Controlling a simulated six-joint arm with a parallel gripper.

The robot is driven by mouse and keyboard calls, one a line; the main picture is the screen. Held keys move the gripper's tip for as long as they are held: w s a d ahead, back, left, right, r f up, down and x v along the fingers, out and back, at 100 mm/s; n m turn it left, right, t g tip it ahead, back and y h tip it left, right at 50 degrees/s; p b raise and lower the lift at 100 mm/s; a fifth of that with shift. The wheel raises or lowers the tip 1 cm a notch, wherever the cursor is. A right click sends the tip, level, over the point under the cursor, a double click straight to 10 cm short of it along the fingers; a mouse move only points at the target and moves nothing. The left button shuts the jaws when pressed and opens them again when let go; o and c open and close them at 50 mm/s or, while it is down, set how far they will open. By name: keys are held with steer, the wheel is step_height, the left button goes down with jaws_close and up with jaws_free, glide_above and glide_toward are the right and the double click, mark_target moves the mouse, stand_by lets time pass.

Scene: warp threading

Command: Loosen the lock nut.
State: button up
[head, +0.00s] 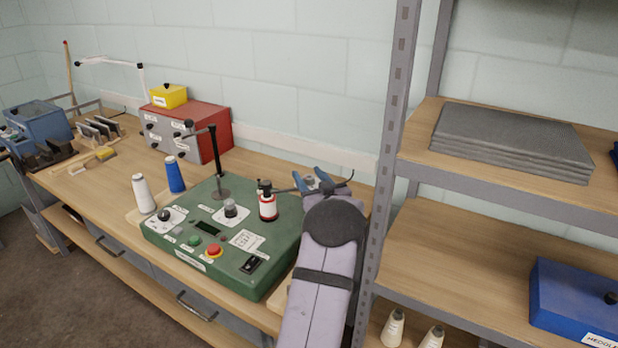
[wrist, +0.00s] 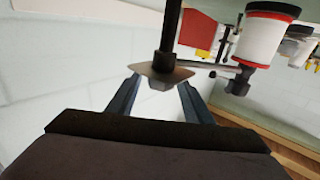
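A green control unit (head: 225,235) sits on the bench and carries a white cylinder with red bands (head: 268,206). A thin dark rod reaches from the cylinder's black top toward my gripper (head: 311,180). In the wrist view, a grey pointed-ended piece (wrist: 165,73), possibly the lock nut, sits on a dark shaft (wrist: 171,30). It appears between and slightly beyond the blue fingers of my gripper (wrist: 160,84). The fingers stand apart with gaps on both sides, and I see no clear contact. The banded cylinder also shows in the wrist view (wrist: 263,38). In the head view, the grey piece cannot be made out.
A black post (head: 214,160) stands on the unit. White (head: 144,194) and blue (head: 174,175) spools stand to its left. A red box (head: 205,130) is behind. A metal shelf upright (head: 390,130) rises close to the right of my arm.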

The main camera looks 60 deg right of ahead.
steer(key=shift+f, duration=0.1)
steer(key=shift+s+a+b, duration=0.3)
steer(key=shift+s+a, duration=0.05)
steer(key=shift+s, duration=0.2)
steer(key=b+v, duration=0.1)
steer(key=v, duration=0.5)
steer(key=shift+b, duration=0.4)
steer(key=shift+w, duration=0.1)
